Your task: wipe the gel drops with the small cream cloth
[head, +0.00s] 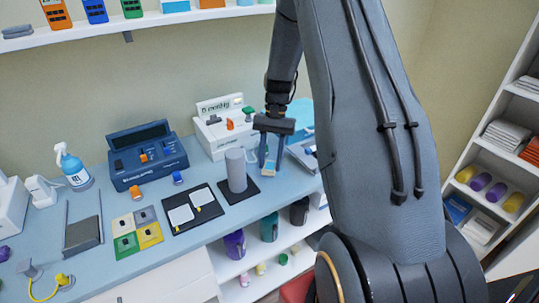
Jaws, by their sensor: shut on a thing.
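My gripper (270,163) points down over the right part of the blue worktop (215,228), just right of a grey cylinder. It is shut on a small pale, cream-coloured piece, which looks like the cream cloth (268,176), low between the fingertips. I cannot tell whether the cloth touches the worktop. I cannot make out any gel drops; they may be too small or hidden by my arm and gripper.
The grey cylinder (236,170) stands on a dark mat close left of my gripper. A white box (222,135) is behind it. A dark blue device (147,158), a spray bottle (72,166) and coloured tiles (125,244) are further left. Shelves (488,150) stand at right.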

